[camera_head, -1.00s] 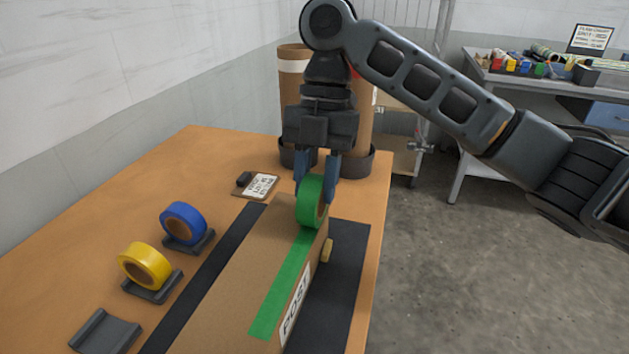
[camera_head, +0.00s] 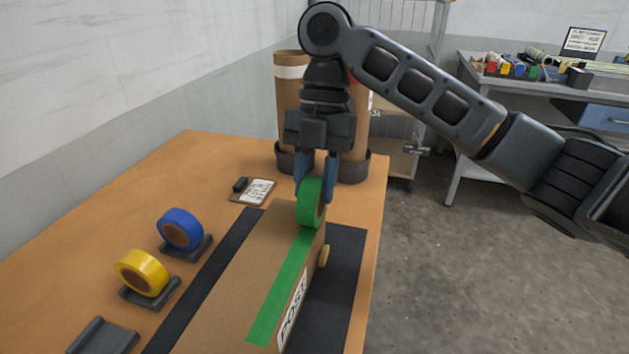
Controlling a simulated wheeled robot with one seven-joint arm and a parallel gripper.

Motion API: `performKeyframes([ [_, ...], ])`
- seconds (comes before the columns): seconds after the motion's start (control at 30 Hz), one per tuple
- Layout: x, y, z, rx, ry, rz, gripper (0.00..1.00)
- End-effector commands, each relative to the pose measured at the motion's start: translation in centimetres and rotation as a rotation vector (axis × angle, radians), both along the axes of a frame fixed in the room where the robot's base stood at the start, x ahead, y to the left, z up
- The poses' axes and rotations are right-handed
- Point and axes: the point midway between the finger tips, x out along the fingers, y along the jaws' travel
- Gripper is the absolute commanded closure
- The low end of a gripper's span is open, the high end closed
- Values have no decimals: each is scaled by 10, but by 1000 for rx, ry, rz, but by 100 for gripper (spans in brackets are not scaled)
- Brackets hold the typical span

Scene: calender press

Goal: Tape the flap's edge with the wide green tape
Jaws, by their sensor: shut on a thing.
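My gripper (camera_head: 314,188) is shut on the green tape roll (camera_head: 309,203) and holds it upright at the far end of the cardboard box (camera_head: 233,270). A strip of green tape (camera_head: 279,290) runs along the box top, near its right edge, from the near part to beneath the roll. The roll appears to touch the box top at the strip's far end. The flap's edge under the tape is hidden. The box's right side bears a white "POST" label (camera_head: 292,311).
A blue tape roll (camera_head: 180,229) and a yellow tape roll (camera_head: 141,273) stand in dark holders on the wooden table (camera_head: 110,205), left of the box. An empty holder (camera_head: 104,337) is at the near left. A clipboard (camera_head: 254,191) lies behind the box; tall cardboard tubes (camera_head: 290,95) stand behind my gripper.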

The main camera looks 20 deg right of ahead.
Motion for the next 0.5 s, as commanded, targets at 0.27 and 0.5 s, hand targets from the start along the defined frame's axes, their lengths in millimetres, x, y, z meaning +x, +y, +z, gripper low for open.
performKeyframes([
  [0.27, 2, -1, 0, 1, -1, 0, 90],
  [0.5, 8, -6, -1, 0, 0, 0, 90],
])
